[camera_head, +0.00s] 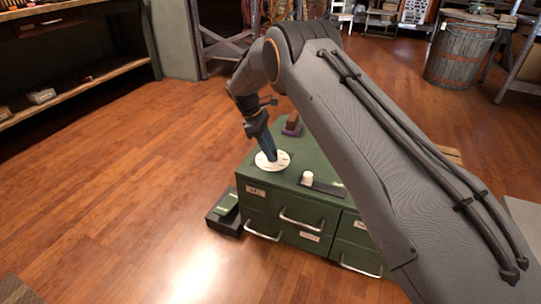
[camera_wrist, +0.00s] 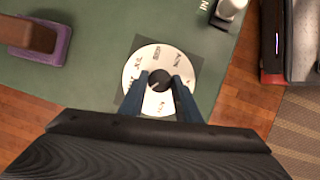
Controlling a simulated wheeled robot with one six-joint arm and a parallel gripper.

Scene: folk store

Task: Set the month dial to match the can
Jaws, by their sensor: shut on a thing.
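The month dial is a round white disc (camera_head: 284,159) with dark lettering around its rim, on top of a green cabinet (camera_head: 300,207). In the wrist view the dial (camera_wrist: 135,72) has a dark centre knob (camera_wrist: 158,82) with a light pointer line; the small labels are too blurred to read surely. My gripper (camera_head: 269,155) reaches down onto the dial, and in the wrist view its two blue fingers (camera_wrist: 162,92) are closed on either side of the knob. A small white cylinder (camera_head: 308,177), perhaps the can, stands on a dark strip; it also shows in the wrist view (camera_wrist: 230,9).
A brown block on a purple base (camera_head: 292,124) stands behind the dial; the wrist view shows it at left (camera_wrist: 40,38). Open wooden floor (camera_head: 110,200) is at left. A barrel (camera_head: 459,55) stands far right.

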